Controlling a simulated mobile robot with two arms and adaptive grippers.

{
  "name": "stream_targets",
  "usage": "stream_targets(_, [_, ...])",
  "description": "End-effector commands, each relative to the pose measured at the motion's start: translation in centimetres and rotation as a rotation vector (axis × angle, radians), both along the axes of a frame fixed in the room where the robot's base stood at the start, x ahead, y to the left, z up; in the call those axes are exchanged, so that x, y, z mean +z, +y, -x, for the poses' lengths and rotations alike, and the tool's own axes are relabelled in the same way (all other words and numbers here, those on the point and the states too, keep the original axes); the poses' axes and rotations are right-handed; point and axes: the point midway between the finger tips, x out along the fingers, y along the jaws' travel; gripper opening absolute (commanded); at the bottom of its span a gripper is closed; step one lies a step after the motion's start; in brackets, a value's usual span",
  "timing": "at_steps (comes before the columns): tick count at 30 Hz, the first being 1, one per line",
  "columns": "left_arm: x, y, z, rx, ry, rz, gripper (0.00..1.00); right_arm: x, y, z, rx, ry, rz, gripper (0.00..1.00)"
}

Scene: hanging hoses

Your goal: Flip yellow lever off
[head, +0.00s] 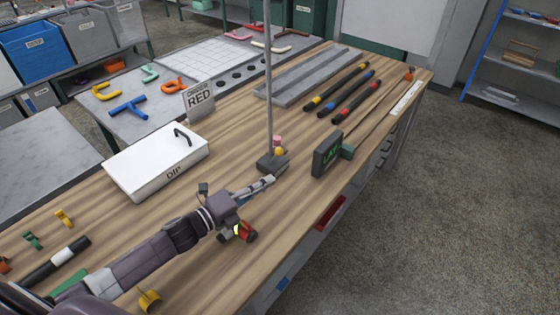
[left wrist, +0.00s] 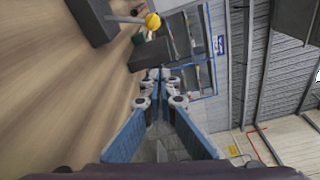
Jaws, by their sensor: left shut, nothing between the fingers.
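The yellow lever's round knob (head: 279,152) shows by the dark block (head: 268,164) at the foot of a thin upright pole (head: 268,85). A pink knob (head: 277,140) is just behind it. In the left wrist view the yellow knob (left wrist: 153,21) sits on the end of a thin grey rod (left wrist: 122,18), beside a dark block (left wrist: 90,22). My left gripper (head: 271,180) is shut and empty, low over the table just in front of the block. In the left wrist view its fingertips (left wrist: 160,76) are together, apart from the knob. My right gripper is not in view.
A dark sign with green letters (head: 328,153) stands to the right. A white box marked DIP (head: 150,165) and an ORDER RED sign (head: 199,100) are left of the pole. Black rods with coloured bands (head: 350,93) lie behind. Bare wood (head: 222,120) lies left of the pole.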

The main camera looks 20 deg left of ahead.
Motion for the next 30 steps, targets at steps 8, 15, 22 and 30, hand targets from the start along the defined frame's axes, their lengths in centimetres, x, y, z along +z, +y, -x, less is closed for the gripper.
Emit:
stream_targets(8, [-1.1, 0.0, 0.0, -0.001, -0.002, -0.002, 0.0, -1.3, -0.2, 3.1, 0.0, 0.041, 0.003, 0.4])
stream_targets(15, [-1.1, 0.0, 0.0, -0.001, -0.002, -0.001, 0.0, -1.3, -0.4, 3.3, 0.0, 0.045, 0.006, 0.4])
stream_targets(22, [-1.2, -0.6, -1.1, -0.001, -0.003, 0.001, 0.0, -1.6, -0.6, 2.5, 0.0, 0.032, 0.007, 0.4])
stream_targets(30, [-1.4, -2.7, -4.8, -0.001, -0.005, -0.001, 0.0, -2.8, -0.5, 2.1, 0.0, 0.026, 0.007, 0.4])
